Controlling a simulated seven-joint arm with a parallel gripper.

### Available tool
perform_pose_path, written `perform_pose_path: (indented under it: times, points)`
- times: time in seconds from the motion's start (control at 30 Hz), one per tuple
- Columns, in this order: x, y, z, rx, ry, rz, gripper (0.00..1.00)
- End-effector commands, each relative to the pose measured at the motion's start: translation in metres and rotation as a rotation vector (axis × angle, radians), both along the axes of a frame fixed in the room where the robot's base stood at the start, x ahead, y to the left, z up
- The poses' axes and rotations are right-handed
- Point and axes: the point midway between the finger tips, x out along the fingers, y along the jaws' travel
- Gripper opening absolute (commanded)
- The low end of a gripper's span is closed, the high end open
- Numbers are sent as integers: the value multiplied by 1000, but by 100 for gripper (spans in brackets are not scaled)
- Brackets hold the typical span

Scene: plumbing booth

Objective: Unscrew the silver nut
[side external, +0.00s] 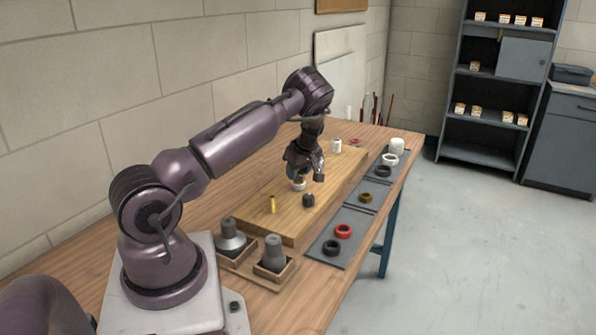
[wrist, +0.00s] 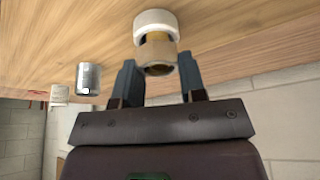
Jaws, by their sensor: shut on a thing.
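My gripper (side external: 303,172) is low over the wooden board, its fingers pointing down. In the wrist view its two fingers (wrist: 158,70) stand on either side of a pale round nut (wrist: 157,26), white at its wide end and tan nearer me, with brass-coloured metal inside it. The fingers are shut on this nut; the exact contact is hard to see. It shows as a small white ring (side external: 299,185) under the gripper in the side view. A shiny silver cylinder (wrist: 89,78) stands apart, left of the fingers in the wrist view. I cannot tell which one is the silver nut.
The wooden board (side external: 275,228) also bears a brass post (side external: 272,204) and a dark cap (side external: 308,200). Grey trays (side external: 338,244) with red, black, brass and white rings line the right table edge. Two grey fittings (side external: 273,254) stand in wooden holders in front.

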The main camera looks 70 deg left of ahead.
Motion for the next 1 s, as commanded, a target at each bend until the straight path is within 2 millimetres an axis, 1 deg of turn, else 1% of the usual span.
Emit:
perform_pose_path:
  times: [0.1,0.33,0.37,0.4,0.47,0.5,0.67,0.77,0.8,0.83,1.0]
  points:
    - [0,-1,-1,-2,1,82,14]
    - [0,-1,-1,-3,-2,100,14]
    - [0,-1,-1,-3,-2,100,42]
    - [0,-1,-1,-3,-1,100,52]
    - [0,0,-1,-3,-1,100,65]
    - [0,0,-1,-3,-1,100,68]
    - [0,0,0,-2,-1,98,68]
    - [0,0,0,-2,-1,98,88]
    - [0,0,0,-1,-2,98,98]
    - [0,0,0,-1,-2,98,100]
    - [0,0,0,-1,-2,98,100]
